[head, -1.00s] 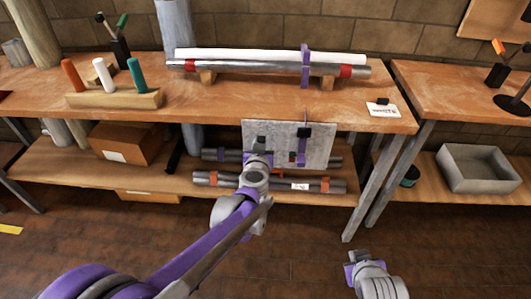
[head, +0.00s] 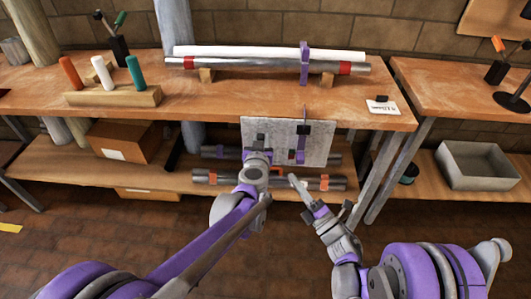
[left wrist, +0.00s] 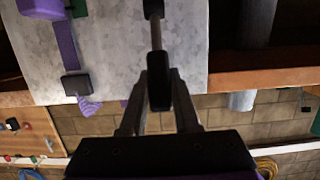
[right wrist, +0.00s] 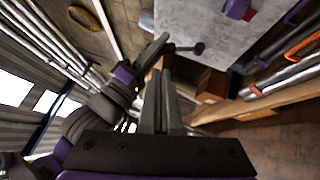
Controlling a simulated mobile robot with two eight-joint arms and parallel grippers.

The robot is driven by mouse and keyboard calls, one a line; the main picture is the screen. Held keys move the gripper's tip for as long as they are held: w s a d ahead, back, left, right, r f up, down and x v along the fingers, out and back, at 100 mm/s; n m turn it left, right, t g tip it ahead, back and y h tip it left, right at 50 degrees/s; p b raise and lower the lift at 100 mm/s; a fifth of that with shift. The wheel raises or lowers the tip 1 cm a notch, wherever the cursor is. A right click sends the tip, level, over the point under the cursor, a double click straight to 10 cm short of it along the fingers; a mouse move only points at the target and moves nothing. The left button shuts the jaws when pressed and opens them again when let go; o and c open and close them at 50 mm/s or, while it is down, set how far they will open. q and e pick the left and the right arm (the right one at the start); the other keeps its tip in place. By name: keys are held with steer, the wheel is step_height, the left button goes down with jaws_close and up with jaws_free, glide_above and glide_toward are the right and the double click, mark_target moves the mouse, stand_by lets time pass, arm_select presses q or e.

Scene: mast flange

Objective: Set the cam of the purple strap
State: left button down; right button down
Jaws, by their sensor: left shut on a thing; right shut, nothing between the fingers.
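A grey plate (head: 270,138) hangs at the front edge of the middle bench. A purple strap (head: 303,111) runs down its right part, with a black block (head: 304,129) and a purple piece (head: 301,157) below; the strap also shows in the left wrist view (left wrist: 66,45). My left gripper (head: 259,151) is in front of the plate's left part, shut on a black handle (left wrist: 158,92) on a thin rod. My right gripper (head: 294,183) is shut and empty, below the plate's lower edge and apart from the strap. The cam's exact position is unclear.
Pipes (head: 220,63) lie on wooden supports on the bench, with another purple strap (head: 304,62) around them. Strapped pipes (head: 333,184) lie on the shelf behind my right gripper. A cardboard box (head: 125,142) stands left. The floor right of my right arm is clear.

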steer(key=w+a+r+n+g+y, duration=0.1)
steer(key=w+a+r+n+y, duration=0.1)
steer(key=w+a, duration=0.6)
steer(key=shift+w+a+r+n+g, duration=0.15)
steer(key=shift+a+r+n+g, duration=0.25)
steer(key=shift+a+n, duration=0.2)
